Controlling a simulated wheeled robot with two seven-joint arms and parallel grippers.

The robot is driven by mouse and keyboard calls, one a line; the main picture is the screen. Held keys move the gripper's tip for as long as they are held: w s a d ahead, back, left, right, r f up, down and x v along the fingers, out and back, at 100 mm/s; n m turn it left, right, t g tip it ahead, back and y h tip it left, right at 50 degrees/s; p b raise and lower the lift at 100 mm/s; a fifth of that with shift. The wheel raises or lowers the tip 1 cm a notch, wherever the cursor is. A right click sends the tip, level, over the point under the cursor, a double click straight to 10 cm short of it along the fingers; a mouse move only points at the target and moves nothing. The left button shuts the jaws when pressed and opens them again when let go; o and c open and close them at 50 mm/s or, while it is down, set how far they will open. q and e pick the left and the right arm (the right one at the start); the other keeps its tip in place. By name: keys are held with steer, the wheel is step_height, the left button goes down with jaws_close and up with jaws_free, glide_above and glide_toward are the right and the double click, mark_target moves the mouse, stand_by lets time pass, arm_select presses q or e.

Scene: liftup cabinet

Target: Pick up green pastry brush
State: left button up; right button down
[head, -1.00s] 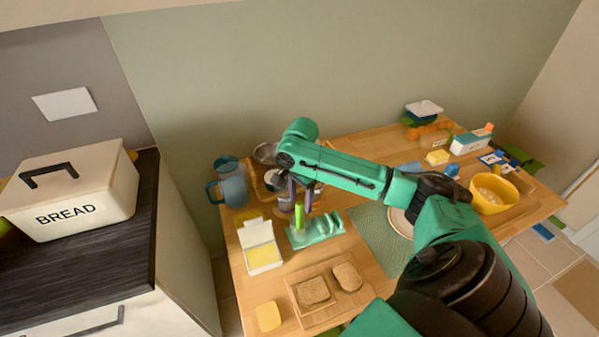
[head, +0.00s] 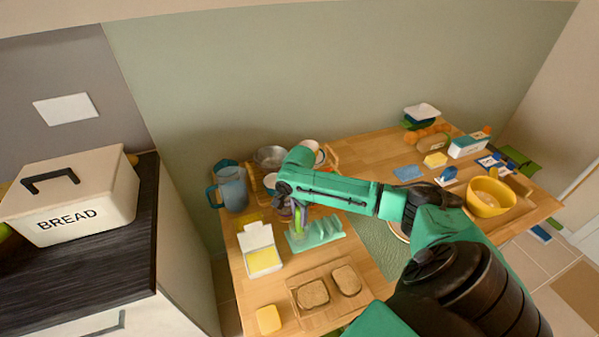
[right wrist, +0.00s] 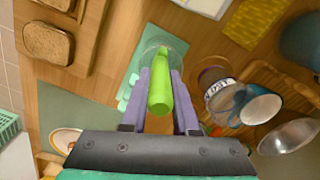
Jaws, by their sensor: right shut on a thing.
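The green pastry brush (right wrist: 160,92) shows as a bright green handle between the two purple fingers of my right gripper (right wrist: 160,75) in the right wrist view. The gripper is shut on this handle. The handle's far end lies inside a clear round thing, perhaps a glass, over the teal rack; the bristles cannot be made out. In the head view my right gripper (head: 299,212) points down at the teal rack, with a thin strip of the green handle (head: 298,219) showing. My left gripper is not in view.
The teal rack (head: 322,231) lies under the gripper. A butter box (head: 261,247) and a blue pitcher (head: 232,188) stand to its left. Bread slices lie on a wooden board (head: 330,316) in front. Cups and a metal bowl (head: 270,156) stand behind.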

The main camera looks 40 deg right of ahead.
steer(key=shift+r, duration=0.1)
step_height(320, 180, up, 20)
steer(key=c, duration=1.2)
jaws_free()
jaws_close()
step_height(320, 180, up, 10)
steer(key=p, duration=1.1)
steer(key=shift+p, duration=0.3)
